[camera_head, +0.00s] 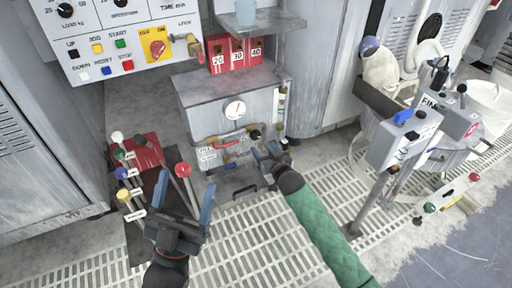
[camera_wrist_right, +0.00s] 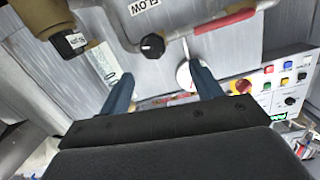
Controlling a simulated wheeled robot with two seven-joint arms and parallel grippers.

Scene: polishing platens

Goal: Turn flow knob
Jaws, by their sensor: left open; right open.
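A dark knob (camera_head: 255,134) shows in the head view at the right end of the pipework on the grey cabinet's front. My right gripper (camera_head: 268,154) is open just below it, its blue fingers pointing at the cabinet. In the right wrist view the knob lies beyond the two fingertips (camera_wrist_right: 165,72), roughly between them and not visibly touched. My left gripper (camera_head: 185,182) is open and empty at the lower left.
A red valve handle (camera_head: 225,142) and a round gauge (camera_head: 235,109) sit left of the knob; a clear tube (camera_head: 281,103) stands at the right. Levers with coloured balls (camera_head: 124,172) stand near my left gripper. A control panel (camera_head: 110,45) is at upper left.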

